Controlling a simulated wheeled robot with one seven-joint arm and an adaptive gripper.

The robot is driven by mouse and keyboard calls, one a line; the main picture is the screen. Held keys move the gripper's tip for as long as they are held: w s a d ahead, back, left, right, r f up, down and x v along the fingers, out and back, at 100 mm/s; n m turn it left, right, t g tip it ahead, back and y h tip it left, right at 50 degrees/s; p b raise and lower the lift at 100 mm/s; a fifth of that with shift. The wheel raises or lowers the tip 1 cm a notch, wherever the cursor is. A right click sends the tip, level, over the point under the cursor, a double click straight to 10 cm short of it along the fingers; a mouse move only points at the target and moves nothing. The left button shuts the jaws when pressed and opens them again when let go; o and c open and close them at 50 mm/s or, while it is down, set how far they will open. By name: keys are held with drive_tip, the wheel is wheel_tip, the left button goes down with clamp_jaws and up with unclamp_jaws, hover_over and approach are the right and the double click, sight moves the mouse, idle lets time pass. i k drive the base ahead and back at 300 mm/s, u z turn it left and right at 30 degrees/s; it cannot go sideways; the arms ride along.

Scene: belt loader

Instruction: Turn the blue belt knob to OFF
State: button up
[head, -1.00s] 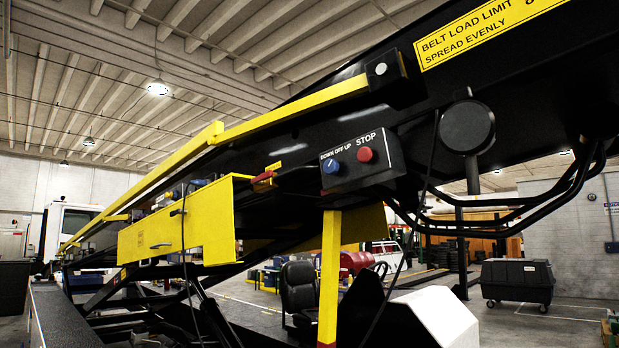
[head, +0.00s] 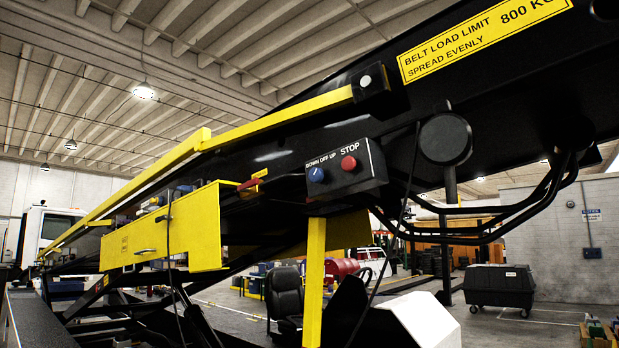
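The blue belt knob (head: 316,174) sits on the left of a black control box (head: 345,171) on the side of the belt loader's boom. White lettering above it reads DOWN OFF UP. A small light mark shows on the knob, but it is too small to tell surely which word it points at. A red STOP button (head: 348,163) is to the right of the knob on the same box. My gripper is not in this view.
The black boom (head: 290,140) slopes up to the right. A yellow rail (head: 275,114) runs along it, above a yellow panel (head: 165,232). Black hoses (head: 500,233) hang at right. A yellow post (head: 314,265) and black seat (head: 285,293) are below the box.

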sight(316, 175)
drive_tip(key=z, duration=0.1)
drive_tip(key=k, duration=0.35)
drive_tip(key=u, duration=0.65)
drive_tip(key=i, duration=0.65)
drive_tip(key=z, duration=0.5)
drive_tip(key=i, duration=0.55)
drive_tip(key=z, duration=0.6)
